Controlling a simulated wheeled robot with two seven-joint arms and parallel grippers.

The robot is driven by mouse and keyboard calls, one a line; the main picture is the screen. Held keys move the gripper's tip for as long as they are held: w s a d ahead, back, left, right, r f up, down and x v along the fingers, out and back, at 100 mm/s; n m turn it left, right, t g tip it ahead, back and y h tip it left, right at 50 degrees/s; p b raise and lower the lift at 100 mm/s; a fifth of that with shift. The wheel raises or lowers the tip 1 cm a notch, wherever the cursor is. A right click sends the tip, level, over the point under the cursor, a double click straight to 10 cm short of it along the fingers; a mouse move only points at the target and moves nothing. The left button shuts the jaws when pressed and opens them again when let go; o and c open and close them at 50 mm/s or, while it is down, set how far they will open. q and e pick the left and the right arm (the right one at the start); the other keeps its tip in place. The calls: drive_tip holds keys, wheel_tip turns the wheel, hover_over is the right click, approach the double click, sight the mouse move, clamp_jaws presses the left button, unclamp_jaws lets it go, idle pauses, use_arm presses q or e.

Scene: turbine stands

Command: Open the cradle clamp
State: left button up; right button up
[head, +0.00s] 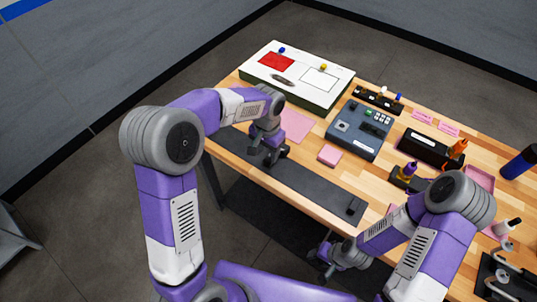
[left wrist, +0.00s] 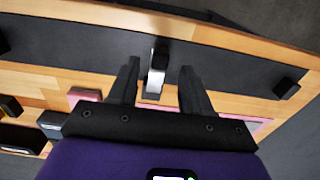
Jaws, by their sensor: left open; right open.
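A long dark cradle strip (head: 315,185) lies along the front edge of the wooden table. It also crosses the left wrist view (left wrist: 225,62). A small clamp (left wrist: 158,62) with a black top and a pale grey upright part stands on it, between my left fingers in that picture; whether they touch it I cannot tell. My left gripper (head: 265,155) is open and points down over the strip. It also shows in the left wrist view (left wrist: 160,75). My right gripper (head: 325,262) is low before the table's front edge; its fingers are small and partly hidden.
A black block (head: 355,206) sits at the strip's right end. Behind are a pink pad (head: 330,156), a blue-grey device (head: 358,128) and a white-topped box (head: 300,75). Bottles and dark holders crowd the right side. The strip's middle is clear.

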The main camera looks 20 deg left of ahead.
sight(267, 159)
use_arm(q)
wheel_tip(267, 159, down, 5)
drive_tip(key=shift+w+r, duration=0.1)
drive_tip(key=shift+w, duration=0.05)
drive_tip(key=shift+c, duration=0.3)
clamp_jaws()
